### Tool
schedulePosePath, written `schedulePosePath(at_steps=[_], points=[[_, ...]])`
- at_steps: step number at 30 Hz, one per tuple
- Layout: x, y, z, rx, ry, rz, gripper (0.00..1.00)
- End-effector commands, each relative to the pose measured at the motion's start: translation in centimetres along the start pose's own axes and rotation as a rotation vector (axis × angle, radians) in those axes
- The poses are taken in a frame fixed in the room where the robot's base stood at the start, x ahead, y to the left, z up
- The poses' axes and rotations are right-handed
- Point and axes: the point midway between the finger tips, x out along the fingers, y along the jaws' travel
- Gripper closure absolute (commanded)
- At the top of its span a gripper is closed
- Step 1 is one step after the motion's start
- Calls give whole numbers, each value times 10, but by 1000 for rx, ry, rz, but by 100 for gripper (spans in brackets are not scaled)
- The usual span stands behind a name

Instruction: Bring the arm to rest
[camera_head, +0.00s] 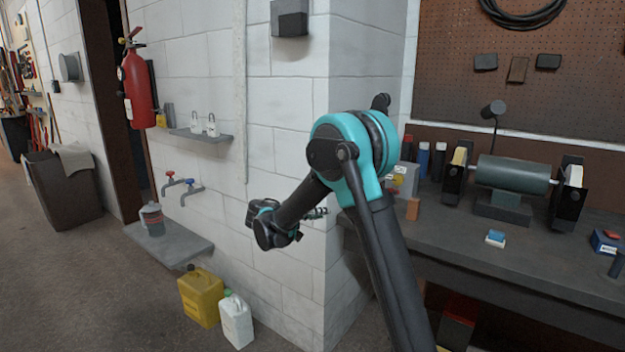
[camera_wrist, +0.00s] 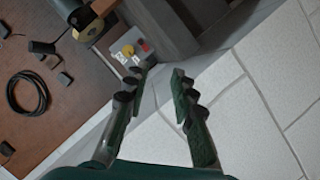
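My arm is black and teal and reaches up across the middle of the head view, bent at a large teal joint. My gripper (camera_head: 318,213) shows small beside the white block wall's corner, partly hidden behind my arm. In the wrist view my gripper (camera_wrist: 163,70) has its two dark fingers apart, with nothing between them. Beyond the fingertips are the wall and the dark bench edge. I see no contact with either.
The workbench (camera_head: 470,235) with a bench grinder (camera_head: 513,173) stands to the right. The block wall (camera_head: 285,130) has a small shelf (camera_head: 200,135) and taps (camera_head: 172,182). Yellow (camera_head: 201,297) and white (camera_head: 236,320) jugs stand on the floor.

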Motion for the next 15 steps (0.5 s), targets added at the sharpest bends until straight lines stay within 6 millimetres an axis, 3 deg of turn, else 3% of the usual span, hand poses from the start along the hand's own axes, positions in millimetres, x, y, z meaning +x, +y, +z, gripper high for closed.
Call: schedulePosePath(at_steps=[8,15], points=[[11,16,14,-21,-47,-26,75],[24,39,38,-52,-118,-71,75]])
